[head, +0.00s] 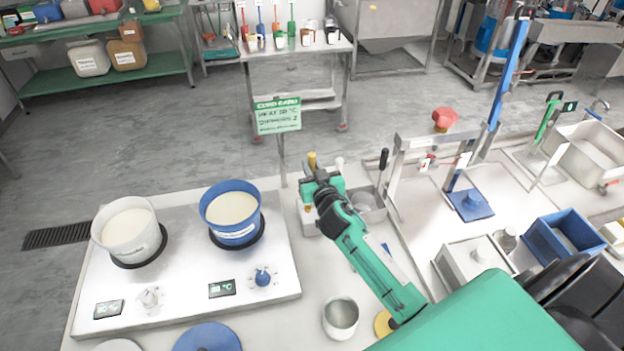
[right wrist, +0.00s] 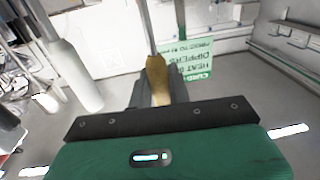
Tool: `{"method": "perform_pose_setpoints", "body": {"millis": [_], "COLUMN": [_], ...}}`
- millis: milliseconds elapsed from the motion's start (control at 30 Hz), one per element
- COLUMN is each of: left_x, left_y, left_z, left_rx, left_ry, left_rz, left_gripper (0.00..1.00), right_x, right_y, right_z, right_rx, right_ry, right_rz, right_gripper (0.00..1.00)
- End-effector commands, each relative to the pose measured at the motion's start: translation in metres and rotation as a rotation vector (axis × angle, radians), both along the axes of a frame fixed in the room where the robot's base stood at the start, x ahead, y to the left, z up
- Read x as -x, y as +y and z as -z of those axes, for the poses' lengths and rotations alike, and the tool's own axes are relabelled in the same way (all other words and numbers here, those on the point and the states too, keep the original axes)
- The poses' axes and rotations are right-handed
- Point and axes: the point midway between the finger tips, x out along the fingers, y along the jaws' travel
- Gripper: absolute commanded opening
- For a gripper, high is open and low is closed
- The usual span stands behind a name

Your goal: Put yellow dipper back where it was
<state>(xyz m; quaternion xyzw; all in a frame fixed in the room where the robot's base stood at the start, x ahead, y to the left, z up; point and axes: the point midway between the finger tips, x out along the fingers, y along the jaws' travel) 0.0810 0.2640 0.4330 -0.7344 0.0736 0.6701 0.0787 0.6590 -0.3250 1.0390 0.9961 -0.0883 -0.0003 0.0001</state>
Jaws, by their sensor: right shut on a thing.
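The yellow dipper (head: 312,160) shows its handle top just above my right gripper (head: 321,187) in the head view. In the right wrist view its yellow handle (right wrist: 156,70) stands between the dark fingers of my right gripper (right wrist: 156,90), which are shut on it. The dipper's lower end is mostly hidden behind the gripper and arm. A metal holder box (head: 369,208) sits under and beside the gripper; I cannot tell whether the dipper touches it. My left gripper is not in view.
A white handle (head: 339,164) and a black handle (head: 384,158) rise close by. A blue pot (head: 233,232) and a white pot (head: 135,245) stand on the hotplate to the left. A green sign (head: 278,115) stands behind. A metal cup (head: 340,317) is in front.

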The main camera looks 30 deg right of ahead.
Motion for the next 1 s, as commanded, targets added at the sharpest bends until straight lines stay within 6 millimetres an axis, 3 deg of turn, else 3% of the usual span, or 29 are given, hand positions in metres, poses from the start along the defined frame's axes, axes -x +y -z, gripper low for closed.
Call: {"method": "perform_pose_setpoints", "body": {"millis": [400,867,900,1000], "left_x": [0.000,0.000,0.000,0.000], "left_y": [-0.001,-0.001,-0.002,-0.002], "left_z": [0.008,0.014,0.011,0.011], "left_rx": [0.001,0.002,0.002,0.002], "left_ry": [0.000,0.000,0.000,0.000], "left_rz": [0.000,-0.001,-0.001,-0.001], "left_gripper": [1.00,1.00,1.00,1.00], "right_x": [0.000,0.000,0.000,0.000], "right_y": [0.000,0.000,0.000,0.000], "right_z": [0.048,0.055,0.053,0.053], "right_rx": [0.000,0.000,0.001,0.000], "right_ry": [0.000,-0.001,-0.001,-0.001], "right_rz": [0.000,0.000,0.000,0.000], "right_gripper": [0.00,0.00,0.26,0.40]}}
